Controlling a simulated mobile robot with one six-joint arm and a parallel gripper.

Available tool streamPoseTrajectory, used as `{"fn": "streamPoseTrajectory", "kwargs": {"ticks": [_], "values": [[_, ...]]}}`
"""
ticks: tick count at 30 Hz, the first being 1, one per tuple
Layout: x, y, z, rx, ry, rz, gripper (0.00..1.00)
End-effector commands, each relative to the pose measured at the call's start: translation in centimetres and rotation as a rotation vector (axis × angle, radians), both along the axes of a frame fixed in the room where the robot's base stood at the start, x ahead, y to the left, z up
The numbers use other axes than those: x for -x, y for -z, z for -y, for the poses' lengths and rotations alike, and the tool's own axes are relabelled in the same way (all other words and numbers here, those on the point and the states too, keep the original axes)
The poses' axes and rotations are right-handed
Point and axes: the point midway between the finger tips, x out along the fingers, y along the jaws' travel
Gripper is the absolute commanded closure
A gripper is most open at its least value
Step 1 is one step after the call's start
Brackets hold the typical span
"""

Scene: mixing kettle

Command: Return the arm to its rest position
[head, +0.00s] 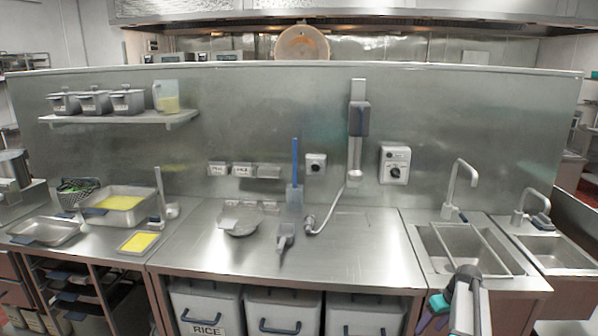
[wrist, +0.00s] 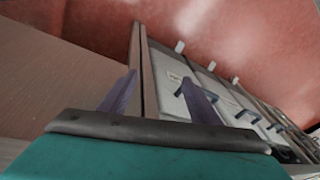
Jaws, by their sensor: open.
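My gripper (wrist: 157,80) shows in the wrist view as two purple fingers spread apart above a teal body, with nothing between them. In the head view my gripper (head: 432,312) is low at the right, in front of the counter edge below the sink, folded close to my pale arm link. Its fingertips are hard to make out there. The wrist view looks past the fingers at a row of white bins (wrist: 170,80) with dark blue handles and at a reddish floor (wrist: 250,35). No object is held.
The steel counter (head: 360,255) holds a scoop (head: 285,236), a round metal pan (head: 238,220) and a hose nozzle (head: 312,224). Yellow-filled trays (head: 118,203) stand at the left, a sink (head: 470,250) at the right. Bins (head: 205,308) sit under the counter. A brown panel (wrist: 60,75) is close at the wrist view's left.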

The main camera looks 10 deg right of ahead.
Motion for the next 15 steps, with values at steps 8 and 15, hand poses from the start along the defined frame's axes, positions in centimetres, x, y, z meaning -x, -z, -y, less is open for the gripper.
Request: {"fn": "streamPoseTrajectory", "kwargs": {"ticks": [8,15], "values": [[-0.1,9.1,-11.5,-0.049,-0.127,-0.102,0.43],[2.1,16.1,-20.7,-0.074,-0.215,-0.201,0.43]]}}
